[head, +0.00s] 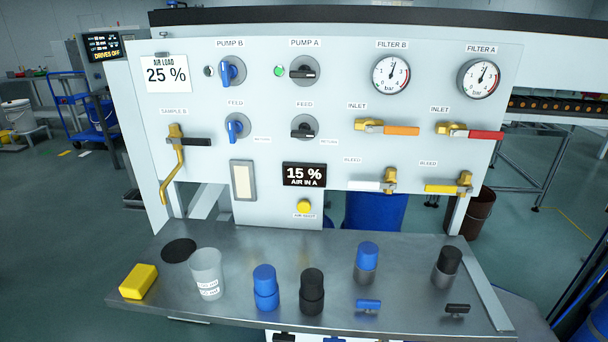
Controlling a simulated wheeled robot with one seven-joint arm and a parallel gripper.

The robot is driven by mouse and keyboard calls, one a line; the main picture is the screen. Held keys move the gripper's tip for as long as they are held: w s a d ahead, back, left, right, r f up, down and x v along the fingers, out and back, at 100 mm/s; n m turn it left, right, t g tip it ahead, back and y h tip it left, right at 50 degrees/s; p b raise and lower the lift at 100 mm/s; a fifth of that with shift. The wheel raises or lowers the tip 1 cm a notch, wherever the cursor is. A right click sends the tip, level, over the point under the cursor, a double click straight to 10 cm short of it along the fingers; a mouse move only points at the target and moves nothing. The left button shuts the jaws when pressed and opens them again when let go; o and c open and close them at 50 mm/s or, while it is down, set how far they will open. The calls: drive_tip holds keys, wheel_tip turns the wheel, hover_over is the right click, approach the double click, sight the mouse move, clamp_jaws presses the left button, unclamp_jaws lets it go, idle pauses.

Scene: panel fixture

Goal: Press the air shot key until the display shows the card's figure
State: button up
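Nothing covers the key, the display or the card. My gripper is not in view.
The panel carries pump and feed knobs, two gauges (391,75) and several valve handles. The steel shelf (225,307) below holds a yellow block (139,282), a clear beaker (206,273) and several blue and black capped parts. Space before the key is free.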

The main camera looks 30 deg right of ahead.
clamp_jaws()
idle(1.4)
